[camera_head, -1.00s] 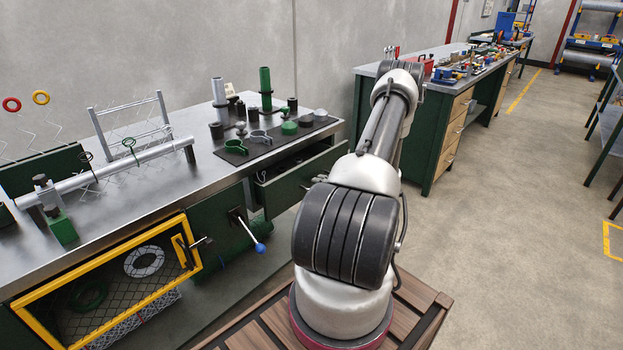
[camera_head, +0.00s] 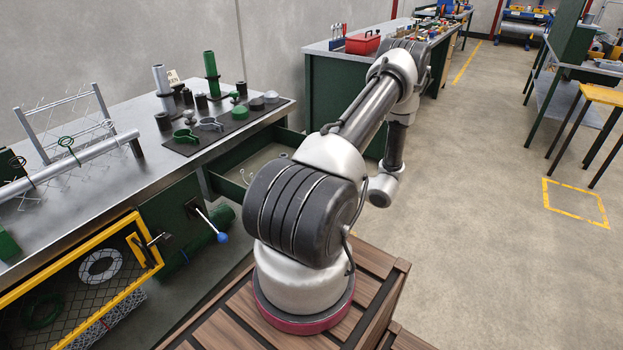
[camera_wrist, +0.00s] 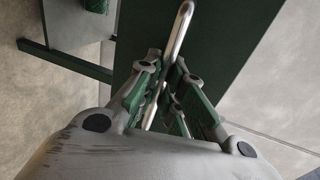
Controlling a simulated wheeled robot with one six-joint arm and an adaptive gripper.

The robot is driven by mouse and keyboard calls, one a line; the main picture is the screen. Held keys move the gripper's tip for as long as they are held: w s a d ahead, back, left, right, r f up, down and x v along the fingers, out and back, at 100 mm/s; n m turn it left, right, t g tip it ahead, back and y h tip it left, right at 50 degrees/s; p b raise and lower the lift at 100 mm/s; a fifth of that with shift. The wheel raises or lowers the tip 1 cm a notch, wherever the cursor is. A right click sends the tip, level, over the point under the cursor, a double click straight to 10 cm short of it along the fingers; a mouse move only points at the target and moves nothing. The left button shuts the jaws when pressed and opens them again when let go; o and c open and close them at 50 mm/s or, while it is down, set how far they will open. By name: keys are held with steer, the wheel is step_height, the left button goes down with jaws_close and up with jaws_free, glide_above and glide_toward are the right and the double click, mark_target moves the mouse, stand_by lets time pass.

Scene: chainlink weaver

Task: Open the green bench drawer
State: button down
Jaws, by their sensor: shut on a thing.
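The green bench drawer (camera_head: 228,189) stands pulled out from under the bench top in the head view. Small hooks lie inside it. Its front is hidden behind my arm there. In the wrist view the green drawer front (camera_wrist: 222,42) fills the middle, with a silver bar handle (camera_wrist: 180,32) on it. My gripper (camera_wrist: 164,84) is shut on this handle, with its green-sided fingers on either side of the bar. The gripper is hidden in the head view.
The steel bench top (camera_head: 92,187) holds a dark mat with clamps and cylinders near the drawer. A yellow-framed mesh door (camera_head: 75,262) and a blue-knobbed lever (camera_head: 221,237) are below it. A second bench with a red toolbox (camera_head: 363,43) stands behind.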

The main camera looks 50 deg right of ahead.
steer(key=c, duration=1.5)
jaws_free()
steer(key=shift+c, duration=0.2)
steer(key=v, duration=1.2)
steer(key=shift+d, duration=0.1)
